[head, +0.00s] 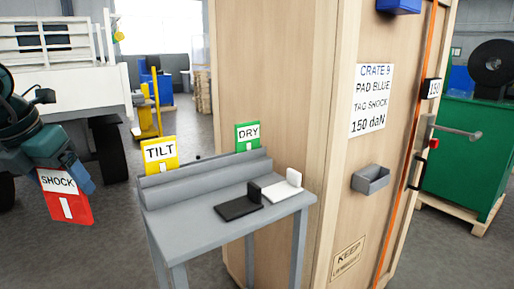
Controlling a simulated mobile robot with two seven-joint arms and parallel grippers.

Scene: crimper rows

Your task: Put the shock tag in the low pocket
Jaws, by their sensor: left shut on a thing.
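The red shock tag (68,206), with a white label reading SHOCK, is at the left of the head view. My left gripper (76,172) is shut on its upper part and holds it in the air, left of the grey table. The low pocket is a small grey open-topped holder (371,180) on the face of the wooden crate (340,220), below the white sheet. It is well to the right of the tag, and I see nothing sticking out of it. My right gripper is not in view.
The grey table (190,195) stands between tag and crate. It bears a yellow TILT tag (160,154), a green DRY tag (248,136), and black (238,207) and white (281,190) angled pieces. An orange strap (401,150) runs down the crate. A blue piece (398,5) is higher up.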

